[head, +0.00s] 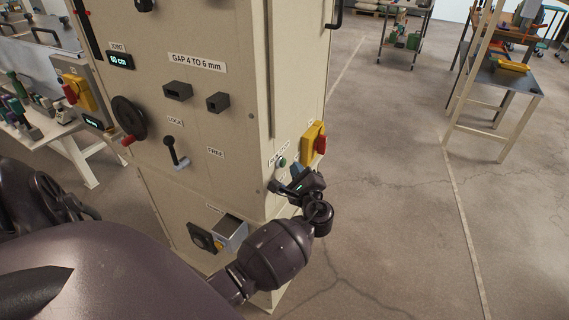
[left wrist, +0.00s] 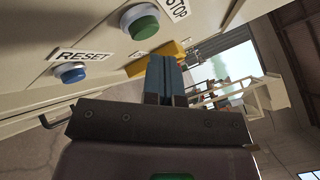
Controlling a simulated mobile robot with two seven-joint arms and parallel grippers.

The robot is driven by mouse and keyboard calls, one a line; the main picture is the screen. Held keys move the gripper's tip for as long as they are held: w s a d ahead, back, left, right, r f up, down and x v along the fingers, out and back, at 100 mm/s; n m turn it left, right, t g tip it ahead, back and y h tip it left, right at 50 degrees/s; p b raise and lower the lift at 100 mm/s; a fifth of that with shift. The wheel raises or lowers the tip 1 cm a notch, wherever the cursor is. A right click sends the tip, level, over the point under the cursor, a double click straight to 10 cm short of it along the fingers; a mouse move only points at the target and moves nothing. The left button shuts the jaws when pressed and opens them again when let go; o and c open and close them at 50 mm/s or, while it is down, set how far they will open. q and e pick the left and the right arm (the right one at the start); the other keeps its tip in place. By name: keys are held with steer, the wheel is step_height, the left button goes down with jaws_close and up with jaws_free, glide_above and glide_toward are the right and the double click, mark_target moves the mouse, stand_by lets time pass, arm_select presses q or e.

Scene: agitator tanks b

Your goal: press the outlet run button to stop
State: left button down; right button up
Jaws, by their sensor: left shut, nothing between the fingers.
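A green push button (head: 282,162) is on the right-hand face of the beige cabinet. In the left wrist view the green button (left wrist: 143,22) sits in a pale collar beside a label ending in STOP (left wrist: 176,8). A blue button (left wrist: 70,73) with a RESET label (left wrist: 83,55) is to its lower left. My left gripper (head: 291,186) is close to this face, just below the green button in the head view. In the left wrist view its fingers (left wrist: 166,76) are shut and empty, apart from the green button in the picture. My right gripper is not in view.
A yellow switch box (head: 313,145) with a red knob is right of the green button. Open floor is to the right.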

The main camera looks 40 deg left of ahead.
arm_select(q)
steer(key=shift+a, duration=0.15)
stand_by(0.5)
steer(key=shift+s+a, duration=0.1)
steer(key=shift+a, duration=0.2)
steer(key=shift+a, duration=0.15)
stand_by(0.6)
steer(key=shift+s+a, duration=0.15)
steer(key=shift+a, duration=0.15)
stand_by(0.4)
steer(key=shift+d, duration=0.1)
steer(key=shift+w+d, duration=0.2)
steer(key=shift+d, duration=0.6)
